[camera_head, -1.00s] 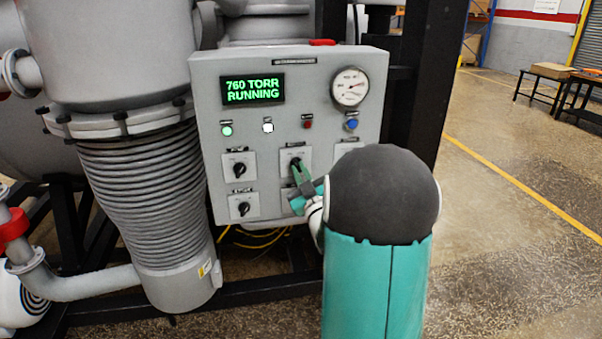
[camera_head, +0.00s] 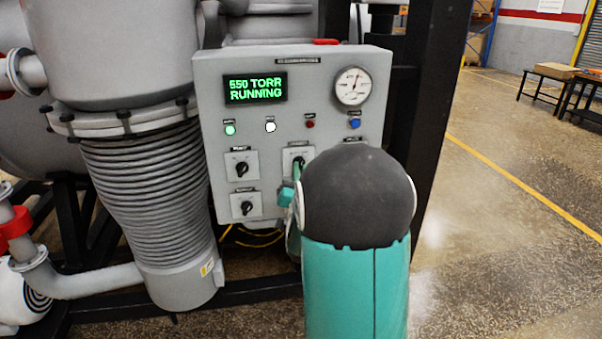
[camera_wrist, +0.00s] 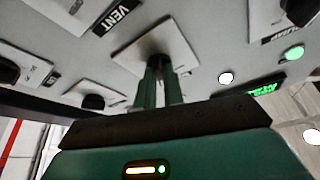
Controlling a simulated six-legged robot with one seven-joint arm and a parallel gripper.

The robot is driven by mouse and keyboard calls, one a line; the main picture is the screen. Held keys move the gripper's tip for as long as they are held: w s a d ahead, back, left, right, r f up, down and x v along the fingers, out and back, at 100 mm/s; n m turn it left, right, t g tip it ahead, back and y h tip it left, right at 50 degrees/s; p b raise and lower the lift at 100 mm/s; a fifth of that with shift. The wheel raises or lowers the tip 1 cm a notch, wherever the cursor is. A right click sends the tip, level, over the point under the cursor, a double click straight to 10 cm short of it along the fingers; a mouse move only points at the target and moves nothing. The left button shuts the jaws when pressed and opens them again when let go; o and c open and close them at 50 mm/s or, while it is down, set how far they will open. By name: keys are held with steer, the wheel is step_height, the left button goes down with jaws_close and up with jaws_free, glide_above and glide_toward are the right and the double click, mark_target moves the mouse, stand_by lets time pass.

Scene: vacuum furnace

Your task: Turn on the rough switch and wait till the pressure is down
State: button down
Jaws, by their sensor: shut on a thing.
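The grey control panel (camera_head: 205,125) has a display (camera_head: 255,88) reading "550 TORR RUNNING" in green. A round pressure gauge (camera_head: 353,86) is at its upper right. My gripper (camera_head: 297,172) is at the top-middle rotary switch (camera_head: 290,153), mostly hidden behind my arm. In the wrist view my gripper (camera_wrist: 160,88) is shut on the dark knob of that switch, whose square plate (camera_wrist: 128,58) shows around it. I cannot read that switch's label, so I cannot confirm it is the rough switch.
Other rotary switches sit at the left, upper (camera_head: 241,168) and lower (camera_head: 247,207). Green (camera_head: 230,129) and white (camera_head: 270,127) lights are lit. A "VENT" label (camera_wrist: 118,20) is beside the gripped switch. A ribbed metal bellows (camera_head: 150,200) stands left of the panel. Open floor lies right.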

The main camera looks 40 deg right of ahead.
steer(key=shift+a+m+g+h, duration=0.1)
steer(key=shift+m+g+h, duration=0.3)
steer(key=shift+m, duration=0.7)
steer(key=c, duration=1.5)
jaws_free()
